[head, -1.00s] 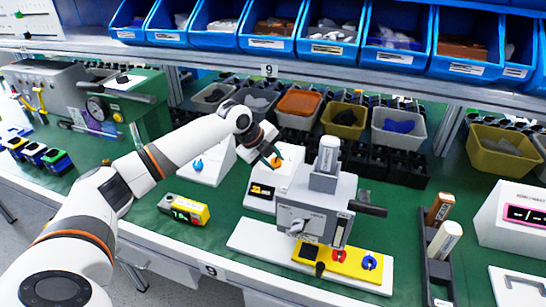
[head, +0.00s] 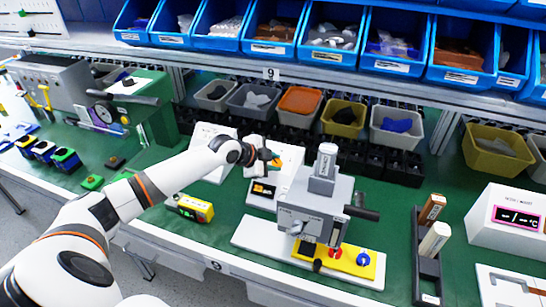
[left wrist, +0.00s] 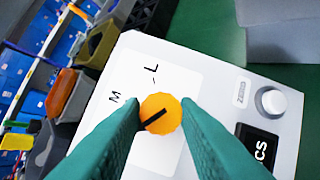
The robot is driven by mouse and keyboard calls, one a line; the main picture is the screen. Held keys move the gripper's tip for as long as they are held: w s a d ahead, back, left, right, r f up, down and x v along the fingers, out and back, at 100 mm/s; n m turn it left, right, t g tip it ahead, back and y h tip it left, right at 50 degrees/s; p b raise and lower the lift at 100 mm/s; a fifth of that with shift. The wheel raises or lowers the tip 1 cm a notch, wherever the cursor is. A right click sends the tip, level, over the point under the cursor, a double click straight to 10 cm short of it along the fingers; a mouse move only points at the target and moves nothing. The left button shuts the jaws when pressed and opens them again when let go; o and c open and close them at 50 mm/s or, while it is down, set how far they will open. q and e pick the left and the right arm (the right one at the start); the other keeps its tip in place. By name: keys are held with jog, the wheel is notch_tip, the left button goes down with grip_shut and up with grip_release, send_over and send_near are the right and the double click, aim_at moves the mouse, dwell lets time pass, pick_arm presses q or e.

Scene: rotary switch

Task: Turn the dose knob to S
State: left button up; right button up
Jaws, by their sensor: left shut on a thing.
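The orange dose knob (left wrist: 160,113) sits on the top face of a white box (left wrist: 215,85). A black pointer line on it runs to the lower left. In the left wrist view the letters L and M are printed beside it; no S shows. My left gripper (left wrist: 158,118) is shut on the knob, one teal finger on each side. In the head view the knob (head: 277,161) shows at the fingertips of my left gripper (head: 272,158). The left finger hides part of the face below M. My right gripper is not in view.
A round grey button (left wrist: 270,102) and a black display (left wrist: 258,145) are on the same box. A grey machine (head: 313,205) on a white base stands just in front and right. Small bins (head: 298,101) stand behind. A yellow device (head: 192,208) lies front left.

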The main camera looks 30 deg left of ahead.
pick_arm(q)
jog(key=shift+n+p, duration=0.35)
jog(key=shift+n, duration=0.25)
jog(key=shift+f, duration=0.1)
jog(key=o, duration=0.7)
jog(key=shift+s, duration=0.1)
jog(key=v, duration=1.2)
jog(key=shift+d+b, duration=0.2)
jog(key=shift+b, duration=0.15)
jog(key=shift+s+f, duration=0.15)
